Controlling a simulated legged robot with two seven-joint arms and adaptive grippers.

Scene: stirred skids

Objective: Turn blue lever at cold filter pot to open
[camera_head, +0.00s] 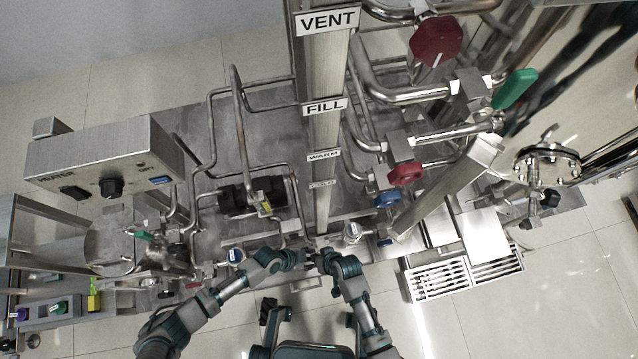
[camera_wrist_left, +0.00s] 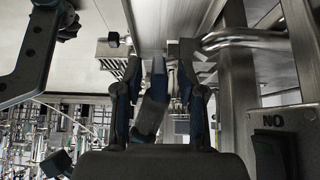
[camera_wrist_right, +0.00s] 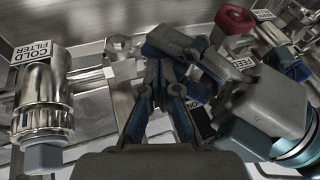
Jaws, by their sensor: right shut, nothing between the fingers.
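The COLD FILTER label (camera_wrist_right: 35,53) is at the left of the right wrist view, above a shiny ribbed metal pot (camera_wrist_right: 45,105). A blue-grey faceted part (camera_wrist_right: 43,156) sits at the pot's near end; I cannot tell if it is the blue lever. A blue handle (camera_head: 386,199) shows below a red one in the head view; its label is unreadable. My right gripper (camera_head: 318,256) is shut and empty, apart from the pot, and shows in the right wrist view (camera_wrist_right: 165,75). My left gripper (camera_head: 298,258) is close beside it; its fingers (camera_wrist_left: 160,85) are spread.
Red handles (camera_head: 435,40) (camera_head: 405,173) and a green one (camera_head: 515,89) stand on pipes at right. A metal post (camera_head: 325,120) rises ahead. A control box (camera_head: 105,165) is at left. Clear floor (camera_head: 575,260) lies at right.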

